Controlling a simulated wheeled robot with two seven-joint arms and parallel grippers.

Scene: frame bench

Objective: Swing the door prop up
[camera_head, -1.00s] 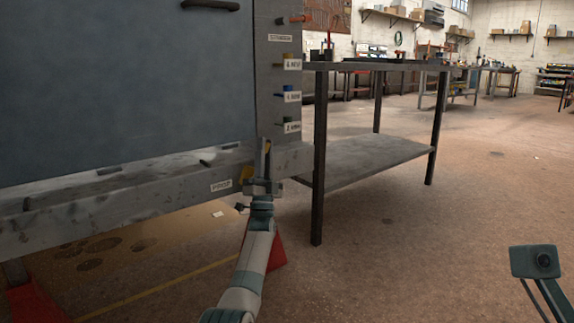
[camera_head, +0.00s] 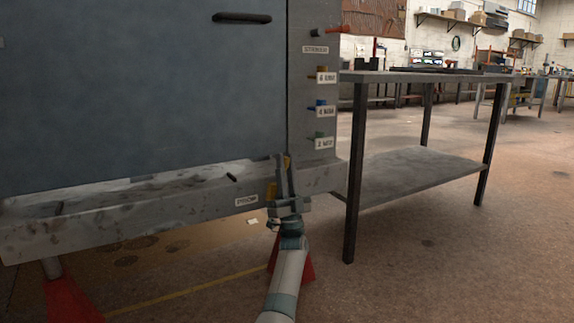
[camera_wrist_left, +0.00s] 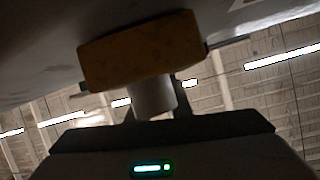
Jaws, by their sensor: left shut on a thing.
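The door prop (camera_head: 271,191) shows as a small yellow part on the lower frame rail, beside a white label. My left gripper (camera_head: 283,168) is upright against the rail's right end and shut on the prop, covering part of it. In the left wrist view the prop's yellow-orange block (camera_wrist_left: 140,52) sits under a grey surface, with a pale round stem below it between my fingers (camera_wrist_left: 155,98). The large blue-grey door panel (camera_head: 140,80) fills the upper left, above the rail. My right gripper is not in view.
Coloured pegs with labels (camera_head: 326,78) line the frame's right post (camera_head: 313,50). A dark handle (camera_head: 242,18) is on the panel. A metal table (camera_head: 425,75) with a lower shelf stands close on the right. Red stands (camera_head: 70,300) are below the rail. Open floor lies front right.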

